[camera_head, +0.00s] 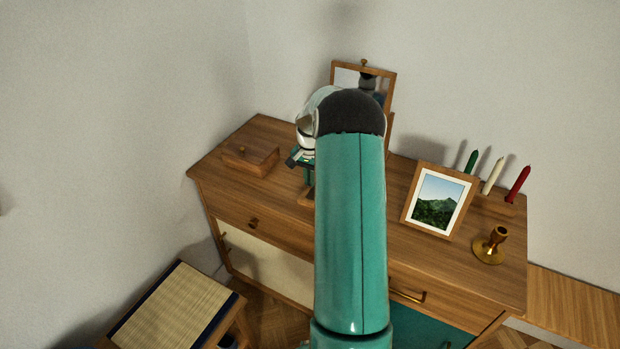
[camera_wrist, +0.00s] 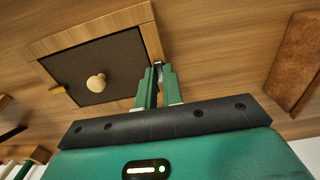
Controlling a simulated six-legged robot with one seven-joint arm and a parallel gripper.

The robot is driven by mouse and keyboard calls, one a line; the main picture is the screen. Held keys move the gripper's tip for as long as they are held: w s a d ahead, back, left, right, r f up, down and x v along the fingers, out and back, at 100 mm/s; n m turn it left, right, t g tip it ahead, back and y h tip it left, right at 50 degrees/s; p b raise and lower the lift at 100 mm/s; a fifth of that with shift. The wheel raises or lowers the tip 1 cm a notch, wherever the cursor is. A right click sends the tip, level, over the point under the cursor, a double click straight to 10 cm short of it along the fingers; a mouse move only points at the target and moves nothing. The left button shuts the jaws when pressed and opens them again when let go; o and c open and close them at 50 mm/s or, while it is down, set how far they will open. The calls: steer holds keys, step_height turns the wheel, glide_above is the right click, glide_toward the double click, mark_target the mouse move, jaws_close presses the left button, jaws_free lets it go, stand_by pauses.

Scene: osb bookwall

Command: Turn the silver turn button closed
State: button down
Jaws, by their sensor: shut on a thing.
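In the wrist view, a small wood-framed door (camera_wrist: 58,45) with a dark panel and a pale round knob (camera_wrist: 96,82) fills the upper left. The silver turn button (camera_wrist: 158,64) shows as a small metal piece at the right edge of the frame, largely hidden between my fingertips. My gripper (camera_wrist: 157,75) is shut on it, its two green fingers close together. How far the button is turned cannot be told. In the head view my arm hides the door and button.
The dresser top holds a wooden box (camera_head: 251,157), a tilting mirror (camera_head: 343,76), a picture frame (camera_head: 437,203), several candles (camera_head: 493,176) and a brass candlestick (camera_head: 490,246). A woven-seat stool (camera_head: 178,312) stands at the lower left.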

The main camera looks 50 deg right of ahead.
steer(key=shift+m, duration=0.3)
steer(key=m, duration=0.4)
steer(key=shift+s, duration=0.15)
steer(key=m, duration=0.4)
steer(key=shift+s+m, duration=0.2)
steer(key=shift+m, duration=0.2)
steer(key=m, duration=0.4)
steer(key=shift+s+a+m, duration=0.1)
steer(key=shift+a+m, duration=0.1)
steer(key=shift+m, duration=0.1)
steer(key=shift+s+m, duration=0.1)
steer(key=shift+m, duration=1.8)
steer(key=shift+a, duration=0.1)
steer(key=c, duration=1.5)
jaws_free()
